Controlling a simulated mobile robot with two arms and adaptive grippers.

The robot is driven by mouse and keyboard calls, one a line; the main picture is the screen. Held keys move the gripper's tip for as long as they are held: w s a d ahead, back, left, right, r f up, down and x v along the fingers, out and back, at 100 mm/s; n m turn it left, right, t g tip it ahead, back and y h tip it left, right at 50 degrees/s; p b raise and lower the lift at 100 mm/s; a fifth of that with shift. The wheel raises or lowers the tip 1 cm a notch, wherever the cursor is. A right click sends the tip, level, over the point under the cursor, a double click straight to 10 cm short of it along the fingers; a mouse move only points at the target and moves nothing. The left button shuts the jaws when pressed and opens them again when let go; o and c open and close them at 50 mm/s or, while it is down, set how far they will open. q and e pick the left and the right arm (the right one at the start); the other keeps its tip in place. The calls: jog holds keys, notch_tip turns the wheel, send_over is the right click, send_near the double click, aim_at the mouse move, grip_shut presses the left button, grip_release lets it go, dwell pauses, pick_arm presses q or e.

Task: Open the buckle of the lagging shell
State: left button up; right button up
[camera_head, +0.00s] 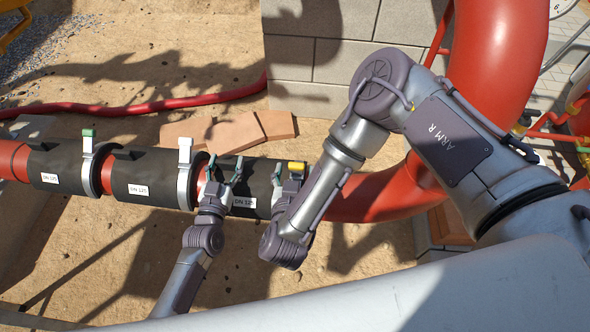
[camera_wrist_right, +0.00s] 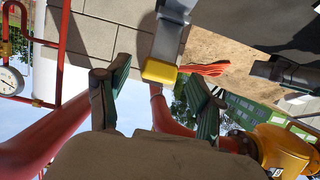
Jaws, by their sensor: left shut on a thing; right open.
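The right-hand black lagging shell (camera_head: 262,176) on the pipe bears a "DN 125" label. A grey metal clamp with a yellow-tipped buckle (camera_head: 297,166) sits at its right end. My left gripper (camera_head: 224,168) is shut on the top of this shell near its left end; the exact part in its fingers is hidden. My right gripper (camera_head: 285,177) is at the yellow-tipped buckle, partly hidden by my right arm. In the right wrist view, my right gripper (camera_wrist_right: 160,86) is open, with the yellow tip (camera_wrist_right: 159,71) showing between its fingers, no contact visible.
Two more black shells (camera_head: 66,160) (camera_head: 148,170) lie to the left, with green-tipped (camera_head: 88,133) and white-tipped (camera_head: 185,144) buckles. A large red pipe (camera_head: 497,60) rises at the right. A block wall (camera_head: 340,62) and a red hose (camera_head: 130,108) lie behind.

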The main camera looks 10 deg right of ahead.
jog(key=v, duration=0.7)
dwell(0.4)
pick_arm(q)
jog(key=o, duration=1.4)
pick_arm(e)
jog(key=shift+w, duration=0.1)
pick_arm(q)
jog(key=shift+o, duration=0.2)
jog(key=v, duration=1.2)
